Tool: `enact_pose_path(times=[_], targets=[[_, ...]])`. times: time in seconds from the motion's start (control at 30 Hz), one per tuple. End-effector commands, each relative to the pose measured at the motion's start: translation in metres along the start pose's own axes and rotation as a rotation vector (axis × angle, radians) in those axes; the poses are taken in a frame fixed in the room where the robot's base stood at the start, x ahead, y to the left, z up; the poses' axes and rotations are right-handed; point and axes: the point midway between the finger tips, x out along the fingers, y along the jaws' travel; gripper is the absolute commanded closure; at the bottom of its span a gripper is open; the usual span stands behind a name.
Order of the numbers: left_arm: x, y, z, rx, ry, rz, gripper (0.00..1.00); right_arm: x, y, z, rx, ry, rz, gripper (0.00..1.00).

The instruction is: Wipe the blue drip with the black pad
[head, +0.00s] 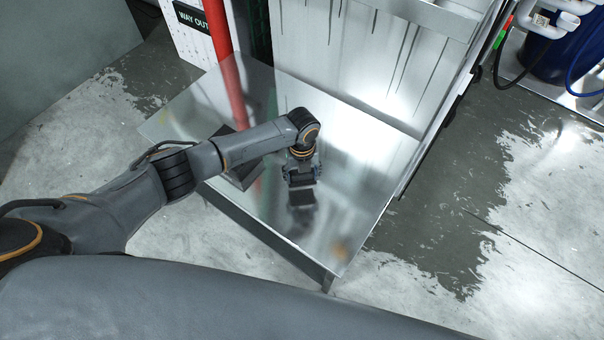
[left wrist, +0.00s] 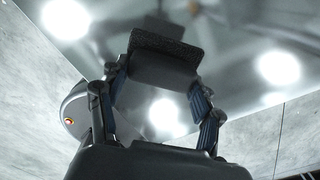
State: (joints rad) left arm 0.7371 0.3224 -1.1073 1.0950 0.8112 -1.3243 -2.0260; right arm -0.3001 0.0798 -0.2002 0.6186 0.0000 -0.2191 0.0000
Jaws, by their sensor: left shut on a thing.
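My left gripper (head: 302,173) is over the shiny metal table (head: 350,215). It is shut on the black pad (head: 301,180), and a dark reflection shows in the table top just below. In the left wrist view the pad (left wrist: 168,44) sits between the two fingers of the left gripper (left wrist: 160,82), with a rough dark face at its upper edge. I cannot tell whether the pad touches the table. I cannot make out the blue drip in either view; the pad and gripper hide part of the table top. My right gripper is not in view.
A dark block-like shape (head: 240,175) lies partly behind my left forearm. A red post (head: 218,30) and a white streaked panel (head: 360,60) stand at the back. A blue drum (head: 560,50) with hoses is at the far right. The table's right part is bare.

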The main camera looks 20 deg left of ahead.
Motion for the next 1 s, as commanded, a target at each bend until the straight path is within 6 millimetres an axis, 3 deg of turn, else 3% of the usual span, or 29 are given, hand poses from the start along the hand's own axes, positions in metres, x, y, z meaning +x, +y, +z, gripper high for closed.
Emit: enact_pose_path(times=[0.27, 0.6, 1.0], targets=[[-0.002, 0.0, 0.0, 0.0, 0.0, 0.0, 0.6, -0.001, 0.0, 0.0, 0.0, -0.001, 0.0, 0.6], [-0.03, 0.0, 0.0, 0.0, 0.0, 0.0, 0.6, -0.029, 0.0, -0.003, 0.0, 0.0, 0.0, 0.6], [-0.029, 0.0, 0.0, 0.0, 0.0, 0.0, 0.6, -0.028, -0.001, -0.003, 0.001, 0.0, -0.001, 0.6]])
